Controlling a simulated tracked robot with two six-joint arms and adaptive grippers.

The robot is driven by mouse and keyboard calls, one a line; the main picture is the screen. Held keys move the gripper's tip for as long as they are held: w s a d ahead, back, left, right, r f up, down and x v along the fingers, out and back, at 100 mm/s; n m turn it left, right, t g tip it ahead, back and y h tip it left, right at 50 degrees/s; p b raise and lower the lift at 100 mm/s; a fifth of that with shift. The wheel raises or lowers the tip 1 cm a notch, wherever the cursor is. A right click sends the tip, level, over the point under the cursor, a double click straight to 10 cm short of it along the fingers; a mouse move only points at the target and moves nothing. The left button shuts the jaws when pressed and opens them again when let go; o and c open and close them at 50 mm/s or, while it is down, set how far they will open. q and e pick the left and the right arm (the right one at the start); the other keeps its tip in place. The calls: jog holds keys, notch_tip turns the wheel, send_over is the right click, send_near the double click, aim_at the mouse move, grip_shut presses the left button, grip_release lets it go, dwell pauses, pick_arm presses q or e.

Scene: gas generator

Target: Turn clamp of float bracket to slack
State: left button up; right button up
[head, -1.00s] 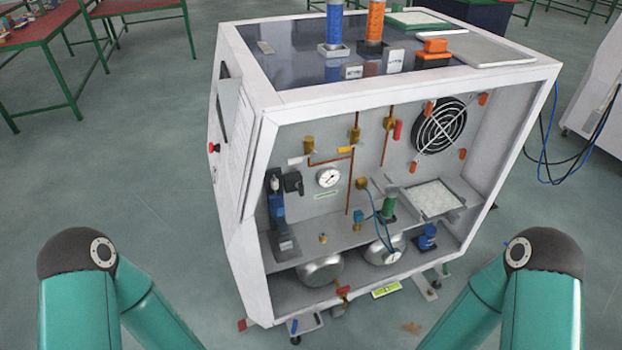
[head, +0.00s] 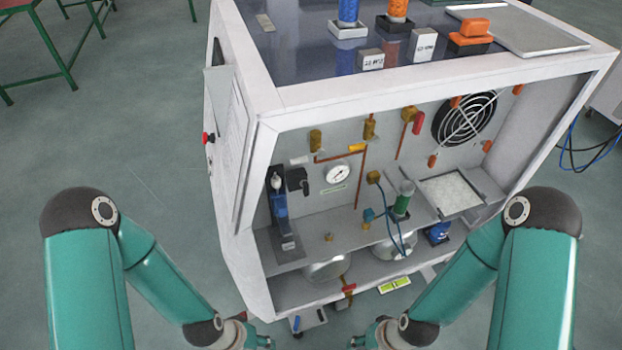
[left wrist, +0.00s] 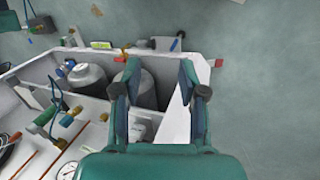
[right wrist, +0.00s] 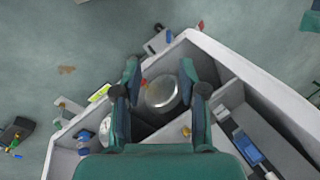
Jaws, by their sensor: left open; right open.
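No part can be told with certainty as the float bracket or its clamp. A blue upright device with a pale top (head: 279,205) stands at the left inside the white generator cabinet (head: 262,180); a black fitting (head: 298,181) sits beside it on the back panel. In the right wrist view a blue device (right wrist: 246,147) shows at the lower right. My left gripper (left wrist: 157,75) is open and empty, with cylinders beyond its fingers. My right gripper (right wrist: 160,75) is open and empty, with a round metal vessel (right wrist: 162,93) beyond its fingers. In the head view both grippers are at the bottom edge, partly cut off.
A small red-handled fitting (head: 348,289) is at the lower front edge. The floor (head: 150,180) left of the cabinet is clear.

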pick_arm(q)
jog(key=shift+w+a, duration=0.15)
pick_arm(e)
jog(key=shift+w+a, duration=0.15)
jog(key=shift+w, duration=0.15)
pick_arm(q)
jog(key=shift+o, duration=2.7)
notch_tip(320, 180, down, 10)
jog(key=b, duration=1)
jog(key=shift+f+b, duration=0.2)
jog(key=shift+b, duration=0.1)
pick_arm(e)
jog(key=n+t+y+b, duration=0.2)
jog(key=n+t+b, duration=0.4)
jog(key=t+b, duration=1.2)
send_near(307, 187)
pick_arm(q)
notch_tip(307, 187, down, 21)
jog(key=b, duration=0.3)
pick_arm(e)
jog(key=shift+g, duration=0.8)
jog(key=x, duration=0.6)
jog(key=r+x, duration=0.1)
jog(key=x, duration=0.3)
jog(key=shift+c, duration=0.4)
